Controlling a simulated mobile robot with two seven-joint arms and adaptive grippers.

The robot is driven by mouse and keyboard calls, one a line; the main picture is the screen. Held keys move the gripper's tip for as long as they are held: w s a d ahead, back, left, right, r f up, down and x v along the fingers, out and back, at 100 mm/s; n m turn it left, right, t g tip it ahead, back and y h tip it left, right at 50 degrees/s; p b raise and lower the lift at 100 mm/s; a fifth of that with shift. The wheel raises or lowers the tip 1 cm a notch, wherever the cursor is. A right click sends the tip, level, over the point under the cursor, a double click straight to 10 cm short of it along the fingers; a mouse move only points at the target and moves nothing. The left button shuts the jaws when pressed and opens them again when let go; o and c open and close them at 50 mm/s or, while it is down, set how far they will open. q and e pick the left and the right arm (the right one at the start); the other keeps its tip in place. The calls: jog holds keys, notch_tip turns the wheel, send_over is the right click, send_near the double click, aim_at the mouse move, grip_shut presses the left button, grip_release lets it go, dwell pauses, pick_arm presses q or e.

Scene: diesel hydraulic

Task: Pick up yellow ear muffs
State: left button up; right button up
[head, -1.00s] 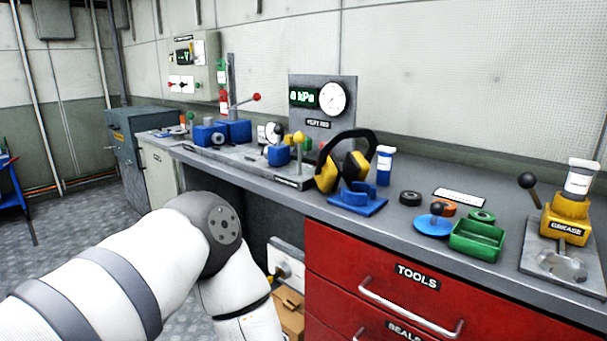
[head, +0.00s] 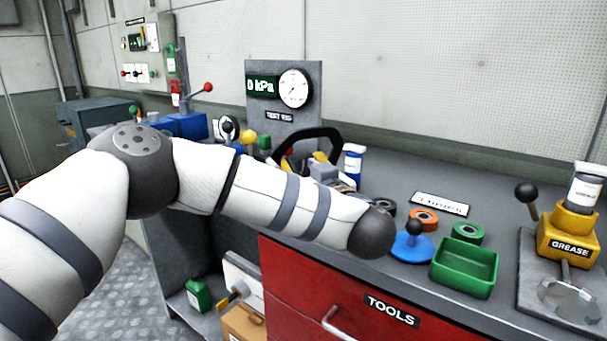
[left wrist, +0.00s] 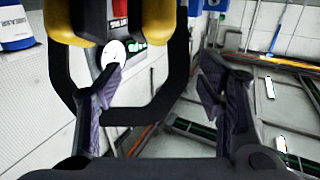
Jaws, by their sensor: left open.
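The yellow ear muffs stand on the workbench in the head view, with their black headband (head: 312,133) on top. My left arm hides most of the yellow cups. In the left wrist view, the two yellow cups are at the top and the black headband (left wrist: 182,70) loops down toward the fingers. My left gripper (left wrist: 160,88) is open and empty. One finger appears over the inside of the loop and the other to the right of the band; contact cannot be told. In the head view this gripper (head: 325,172) is partly hidden at the ear muffs. My right gripper is out of view.
A green tray (head: 465,268), a blue disc with a knob (head: 413,246) and a grease pump (head: 568,235) stand farther right.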

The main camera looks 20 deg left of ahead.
aim_at(282, 168)
pick_arm(q)
jog(key=x, duration=0.6)
jog(key=shift+s+a+f, duration=0.15)
jog(key=shift+a+f, duration=0.05)
jog(key=shift+f, duration=0.05)
jog(key=shift+r, duration=0.1)
jog(key=c, duration=1.4)
